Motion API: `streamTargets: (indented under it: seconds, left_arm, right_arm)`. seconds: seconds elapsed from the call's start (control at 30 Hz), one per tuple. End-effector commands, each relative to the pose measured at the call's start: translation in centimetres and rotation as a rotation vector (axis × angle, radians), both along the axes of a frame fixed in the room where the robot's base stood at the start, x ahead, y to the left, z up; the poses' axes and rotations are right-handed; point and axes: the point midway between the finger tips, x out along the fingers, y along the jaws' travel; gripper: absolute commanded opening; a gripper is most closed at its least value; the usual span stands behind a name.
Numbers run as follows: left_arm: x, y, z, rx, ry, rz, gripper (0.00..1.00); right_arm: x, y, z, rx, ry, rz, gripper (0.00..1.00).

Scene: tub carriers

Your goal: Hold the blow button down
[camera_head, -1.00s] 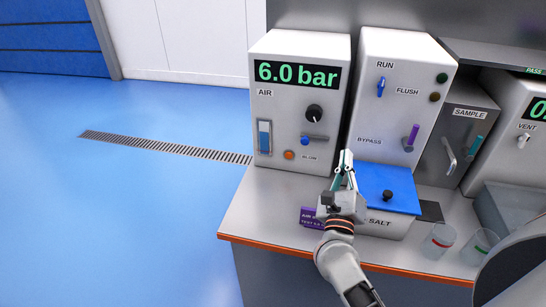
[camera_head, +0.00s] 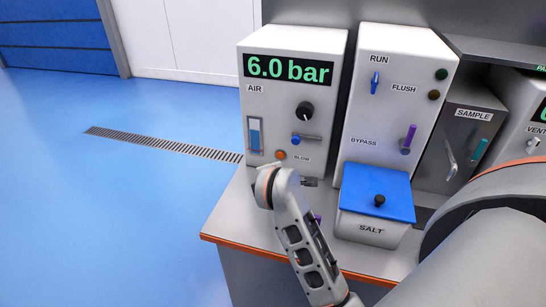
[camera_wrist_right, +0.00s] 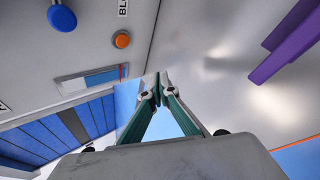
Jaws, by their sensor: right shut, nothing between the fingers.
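The blow button is a small orange round button (camera_head: 281,155) low on the front of the white AIR box (camera_head: 262,112), left of its BLOW label. It also shows in the right wrist view (camera_wrist_right: 122,39), uncovered. My right wrist is just below the button in the head view and hides most of the gripper. In the right wrist view my right gripper (camera_wrist_right: 157,89) is shut and empty, its fingertips meeting to the lower right of the button and apart from it in the picture. The display (camera_head: 288,68) reads 6.0 bar. My left gripper is in neither view.
Above the button are a blue-ended lever (camera_head: 297,140) and a black knob (camera_head: 305,111). A SALT box with a blue lid (camera_head: 376,190) stands right on the bench. The RUN/FLUSH/BYPASS box (camera_head: 390,100) is behind it. Purple bars (camera_wrist_right: 290,45) show in the wrist view.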

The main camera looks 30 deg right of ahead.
Motion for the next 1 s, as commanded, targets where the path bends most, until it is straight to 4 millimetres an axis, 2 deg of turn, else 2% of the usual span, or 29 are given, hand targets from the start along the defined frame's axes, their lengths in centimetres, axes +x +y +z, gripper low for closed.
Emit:
streamTargets:
  seconds: [0.47,1.0]
  left_arm:
    - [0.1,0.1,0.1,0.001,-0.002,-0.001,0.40]
    - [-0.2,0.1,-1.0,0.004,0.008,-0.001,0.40]
  right_arm:
    - [0.2,-0.1,-0.1,0.011,0.001,0.000,0.00]
    - [4.3,-4.9,-0.2,0.011,0.000,-0.002,0.00]
